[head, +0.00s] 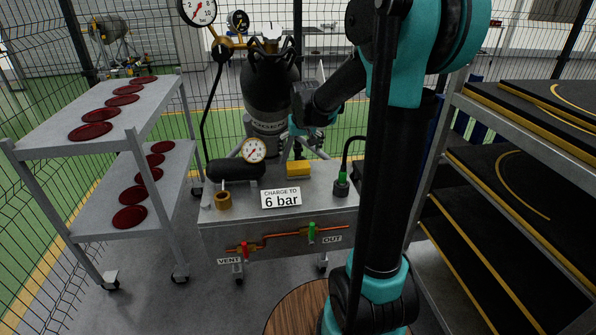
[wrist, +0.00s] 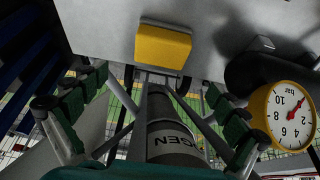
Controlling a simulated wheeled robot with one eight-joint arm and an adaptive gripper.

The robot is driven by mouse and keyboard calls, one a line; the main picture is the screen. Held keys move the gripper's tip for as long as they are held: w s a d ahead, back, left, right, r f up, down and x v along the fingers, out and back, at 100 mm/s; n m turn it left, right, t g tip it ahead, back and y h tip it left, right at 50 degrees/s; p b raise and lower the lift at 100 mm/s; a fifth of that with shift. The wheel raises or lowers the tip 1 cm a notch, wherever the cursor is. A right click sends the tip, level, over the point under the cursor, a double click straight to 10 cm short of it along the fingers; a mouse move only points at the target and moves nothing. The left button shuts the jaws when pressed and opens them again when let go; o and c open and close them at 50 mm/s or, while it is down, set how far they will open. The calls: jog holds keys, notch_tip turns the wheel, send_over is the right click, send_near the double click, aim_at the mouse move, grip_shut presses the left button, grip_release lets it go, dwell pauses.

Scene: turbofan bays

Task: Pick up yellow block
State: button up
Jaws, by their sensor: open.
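The yellow block (head: 299,170) lies on the grey top of the small cart (head: 330,180), behind the "6 bar" sign. In the wrist view the yellow block (wrist: 163,47) is at the top centre on the grey surface, near its edge. My gripper (head: 301,152) is above and just behind the block in the head view, partly hidden by my own arm. In the wrist view my gripper (wrist: 155,85) has its fingers spread wide to the left and right, open and empty. The block sits beyond the gap between them, not held.
A round gauge (head: 253,150) with a dark cylinder stands left of the block. A dark gas bottle (head: 269,95) stands behind. Shelves (head: 120,120) flank the left.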

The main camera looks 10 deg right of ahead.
aim_at(298, 164)
jog(key=shift+s+x, duration=0.1)
jog(key=shift+x, duration=2.15)
jog(key=shift+s+x, duration=0.15)
jog(key=shift+x, duration=2.1)
jog(key=shift+c, duration=0.6)
jog(key=c, duration=1.3)
jog(key=shift+r, duration=0.1)
jog(key=shift+r, duration=0.65)
notch_tip(298, 164, up, 6)
jog(key=shift+s+f, duration=0.1)
jog(key=s, duration=1.7)
jog(key=shift+s+f, duration=0.2)
jog(key=shift+s, duration=0.2)
